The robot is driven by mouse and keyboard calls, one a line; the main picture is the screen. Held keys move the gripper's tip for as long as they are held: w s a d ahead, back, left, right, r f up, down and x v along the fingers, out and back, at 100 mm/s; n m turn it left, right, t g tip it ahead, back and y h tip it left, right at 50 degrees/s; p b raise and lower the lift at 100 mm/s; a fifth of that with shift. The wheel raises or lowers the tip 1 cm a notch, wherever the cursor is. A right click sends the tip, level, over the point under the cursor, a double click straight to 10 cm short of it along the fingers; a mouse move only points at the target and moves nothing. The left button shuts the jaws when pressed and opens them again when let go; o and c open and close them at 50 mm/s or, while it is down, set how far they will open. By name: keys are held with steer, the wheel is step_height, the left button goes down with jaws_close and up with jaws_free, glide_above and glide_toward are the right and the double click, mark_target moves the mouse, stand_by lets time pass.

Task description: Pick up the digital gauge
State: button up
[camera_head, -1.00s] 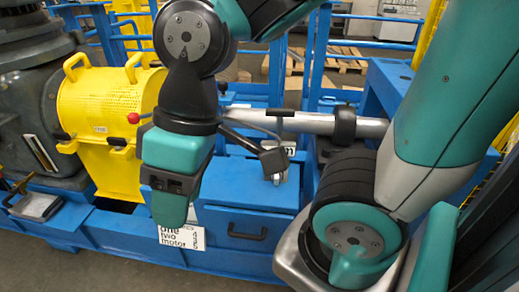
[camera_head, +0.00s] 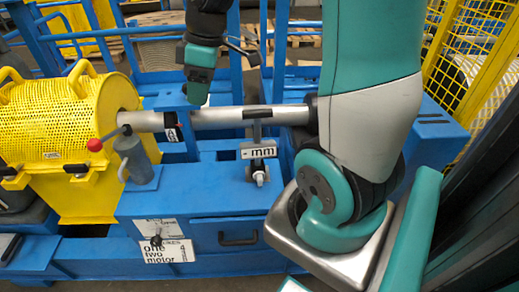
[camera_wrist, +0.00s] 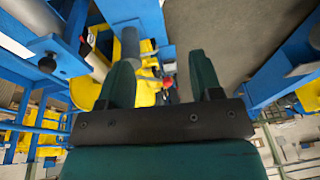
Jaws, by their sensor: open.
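A small dark device with a white label reading "mm" (camera_head: 259,151) sits below the grey shaft (camera_head: 235,116), above the blue housing. It may be the digital gauge, but I cannot tell for sure. A small dark piece with a red spot (camera_head: 173,127) is on the shaft further left. My gripper (camera_head: 198,93) is above and behind the shaft, apart from both. In the wrist view my gripper (camera_wrist: 162,80) shows two spread green fingers with nothing held between them.
A yellow perforated guard (camera_head: 62,130) with handles stands at the left. A red-knobbed lever (camera_head: 95,145) projects in front of it. The blue housing (camera_head: 205,203) has a black handle (camera_head: 238,239). Blue rails and a yellow mesh fence (camera_head: 485,45) stand behind.

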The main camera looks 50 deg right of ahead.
steer(key=d+p, duration=0.2)
steer(key=d, duration=1.2)
steer(key=h, duration=0.1)
glide_toward(256, 117)
steer(key=shift+n, duration=0.5)
steer(key=f+p, duration=0.1)
steer(key=f, duration=0.1)
steer(key=w+f, duration=0.1)
steer(key=d+f+p, duration=0.1)
steer(key=f, duration=0.1)
steer(key=shift+w+f+p, duration=0.25)
steer(key=shift+f+p, duration=0.05)
steer(key=shift+p, duration=0.05)
steer(key=shift+w+a+f+p, duration=0.15)
steer(key=shift+f+p, duration=0.2)
steer(key=shift+f, duration=0.6)
steer(key=shift+a+f+p, duration=0.2)
steer(key=shift+f+p, duration=0.15)
steer(key=shift+f, duration=0.6)
steer(key=shift+w+a+f+p, duration=0.15)
steer(key=shift+f+p, duration=0.2)
steer(key=shift+f, duration=0.65)
steer(key=shift+s, duration=0.1)
jaws_close()
steer(key=shift+d+r, duration=0.1)
steer(key=shift+r, duration=0.05)
